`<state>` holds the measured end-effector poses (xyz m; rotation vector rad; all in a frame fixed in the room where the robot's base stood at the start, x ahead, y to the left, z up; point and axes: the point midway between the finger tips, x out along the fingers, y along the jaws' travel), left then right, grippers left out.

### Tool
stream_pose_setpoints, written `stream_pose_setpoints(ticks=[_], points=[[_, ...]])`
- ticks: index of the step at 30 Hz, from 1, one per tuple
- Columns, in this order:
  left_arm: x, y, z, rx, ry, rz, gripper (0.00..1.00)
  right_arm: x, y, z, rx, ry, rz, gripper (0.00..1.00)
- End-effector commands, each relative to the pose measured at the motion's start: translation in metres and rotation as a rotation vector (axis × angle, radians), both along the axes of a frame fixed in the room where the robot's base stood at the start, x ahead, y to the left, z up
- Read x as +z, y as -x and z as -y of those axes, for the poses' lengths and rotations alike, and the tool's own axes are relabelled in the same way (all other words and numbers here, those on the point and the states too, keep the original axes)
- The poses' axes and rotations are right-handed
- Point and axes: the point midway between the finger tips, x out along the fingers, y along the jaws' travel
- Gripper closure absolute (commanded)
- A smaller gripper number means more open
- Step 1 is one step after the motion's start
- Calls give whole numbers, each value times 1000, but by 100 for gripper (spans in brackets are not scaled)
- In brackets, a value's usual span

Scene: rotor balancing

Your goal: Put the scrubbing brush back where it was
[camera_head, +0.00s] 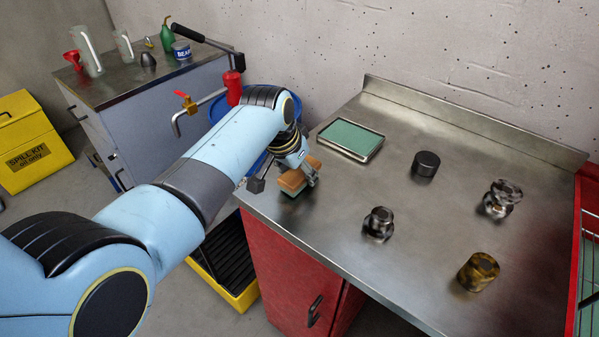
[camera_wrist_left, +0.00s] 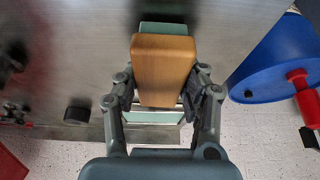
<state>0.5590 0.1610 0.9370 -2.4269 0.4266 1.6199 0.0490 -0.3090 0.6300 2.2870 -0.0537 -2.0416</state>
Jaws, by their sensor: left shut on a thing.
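The scrubbing brush (camera_head: 292,181) has a brown wooden block with a green underside. My left gripper (camera_head: 307,173) is shut on it near the left edge of the steel worktop (camera_head: 335,205). In the left wrist view the brush (camera_wrist_left: 163,68) sits between the two fingers of the gripper (camera_wrist_left: 165,90), with green showing beyond its far end. Whether its underside touches the worktop I cannot tell. A shallow metal tray with a green lining (camera_head: 351,137) lies on the worktop behind the brush. My right gripper is not in view.
A black puck (camera_head: 426,163), two dark metal fittings (camera_head: 379,223) (camera_head: 499,199) and a brassy cylinder (camera_head: 478,272) stand to the right on the worktop. A blue drum (camera_wrist_left: 285,62) with a red-handled tap is beside the worktop.

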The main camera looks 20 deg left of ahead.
Motion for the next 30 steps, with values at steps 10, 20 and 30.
stream_pose_setpoints(ticks=[10,20,30], points=[[-5,0,0,0,0,-1,35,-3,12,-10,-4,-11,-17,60],[-6,0,0,0,0,0,35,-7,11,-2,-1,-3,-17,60],[43,14,-13,1,-2,4,35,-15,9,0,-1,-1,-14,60]])
